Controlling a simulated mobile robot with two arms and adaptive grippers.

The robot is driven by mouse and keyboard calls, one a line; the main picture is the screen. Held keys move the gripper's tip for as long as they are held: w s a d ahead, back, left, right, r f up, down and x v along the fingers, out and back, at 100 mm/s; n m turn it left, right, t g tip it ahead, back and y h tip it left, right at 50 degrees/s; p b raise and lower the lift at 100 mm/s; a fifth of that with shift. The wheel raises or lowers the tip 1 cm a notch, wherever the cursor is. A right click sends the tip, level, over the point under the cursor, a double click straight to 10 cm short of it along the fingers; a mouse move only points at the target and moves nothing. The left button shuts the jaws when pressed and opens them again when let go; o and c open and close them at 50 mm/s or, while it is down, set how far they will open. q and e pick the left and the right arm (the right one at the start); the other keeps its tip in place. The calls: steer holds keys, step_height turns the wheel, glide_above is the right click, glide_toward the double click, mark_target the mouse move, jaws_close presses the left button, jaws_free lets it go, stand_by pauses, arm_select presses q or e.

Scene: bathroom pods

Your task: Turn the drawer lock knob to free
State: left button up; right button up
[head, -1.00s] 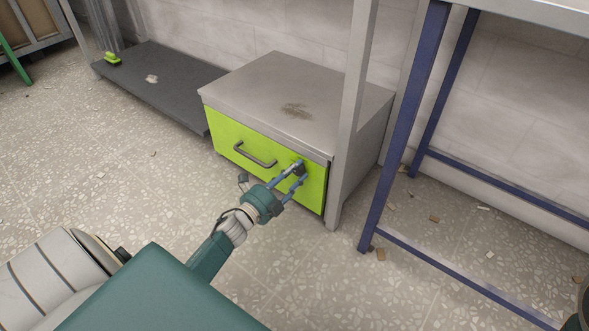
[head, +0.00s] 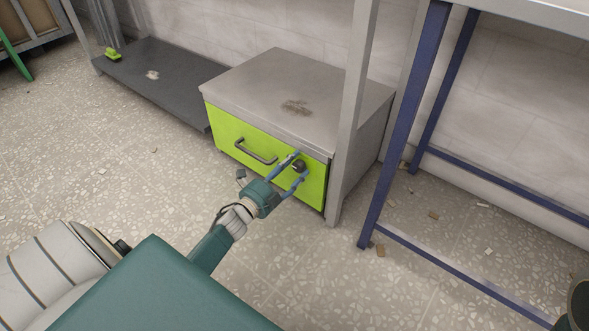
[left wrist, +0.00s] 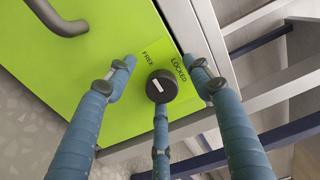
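The dark round drawer lock knob (head: 299,165) sits on the right part of the lime-green drawer front (head: 228,132). In the left wrist view, the knob (left wrist: 166,94) has a white mark that tilts up and left, toward the printed word FREE (left wrist: 148,57). The word LOCKED (left wrist: 180,69) is up and right of the knob. My left gripper (head: 298,168) is open, its blue fingers spread around the knob. The two upper fingers stand clear of it; whether the lower finger touches it I cannot tell.
A grey drawer handle (head: 255,152) is left of the knob. A metal post (head: 347,130) stands close to the cabinet's right side, and a blue table frame (head: 405,125) is farther right. Open speckled floor lies in front, with small debris.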

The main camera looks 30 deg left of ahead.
arm_select(q)
steer(key=shift+d+f, duration=0.15)
steer(key=shift+s+d, duration=0.1)
steer(key=shift+s, duration=0.2)
steer(key=s+a, duration=0.1)
steer(key=s, duration=1)
steer(key=shift+s, duration=0.25)
